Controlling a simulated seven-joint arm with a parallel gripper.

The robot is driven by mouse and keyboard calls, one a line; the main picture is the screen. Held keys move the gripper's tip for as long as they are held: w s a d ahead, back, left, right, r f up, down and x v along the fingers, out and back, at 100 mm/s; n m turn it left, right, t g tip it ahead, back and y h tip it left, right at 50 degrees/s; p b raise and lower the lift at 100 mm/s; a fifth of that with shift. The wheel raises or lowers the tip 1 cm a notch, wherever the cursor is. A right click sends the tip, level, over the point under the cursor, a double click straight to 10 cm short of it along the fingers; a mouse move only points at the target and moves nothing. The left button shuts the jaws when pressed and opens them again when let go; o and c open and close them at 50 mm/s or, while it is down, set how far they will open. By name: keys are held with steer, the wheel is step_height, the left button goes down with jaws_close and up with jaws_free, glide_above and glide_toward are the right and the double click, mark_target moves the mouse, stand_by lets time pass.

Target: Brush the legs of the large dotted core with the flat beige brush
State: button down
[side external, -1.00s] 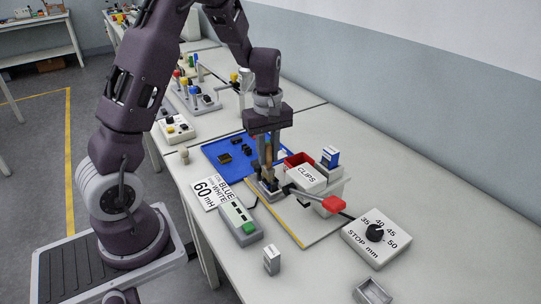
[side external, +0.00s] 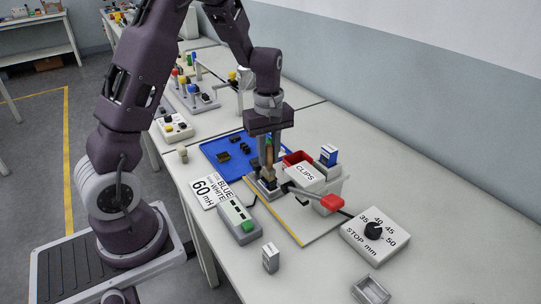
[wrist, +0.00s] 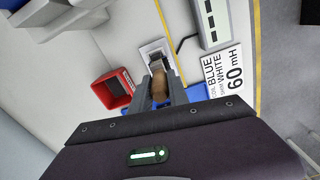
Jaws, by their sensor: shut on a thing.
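My gripper (side external: 268,165) points down over the grey metal fixture (side external: 262,190) at the left of the beige work board. Its fingers are shut on a narrow brown-beige piece, which looks like the flat beige brush (wrist: 161,86). The brush's lower end is right at the fixture; I cannot tell whether it touches anything. The fixture also shows in the wrist view (wrist: 154,50), just beyond the fingertips. Several small dark parts (side external: 236,150) lie on the blue mat (side external: 212,149) behind. I cannot make out the large dotted core or its legs; the gripper hides part of the fixture.
A red bin (wrist: 112,89) and a white CLIPS box (side external: 305,177) stand close right of the gripper. A red-tipped lever (side external: 331,203) reaches right towards the STOP block (side external: 375,234). A grey box with a green button (side external: 240,222) and a 60 mH card (side external: 208,191) lie to the left.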

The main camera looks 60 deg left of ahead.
steer(key=shift+a, duration=0.6)
steer(key=shift+d, duration=1.25)
step_height(320, 180, up, 9)
steer(key=shift+r, duration=0.1)
steer(key=shift+f, duration=0.2)
steer(key=shift+a+f, duration=0.4)
steer(key=shift+f, duration=0.85)
steer(key=shift+a+f, duration=0.45)
steer(key=shift+f, duration=0.75)
steer(key=shift+a+f, duration=0.4)
steer(key=shift+f, duration=0.85)
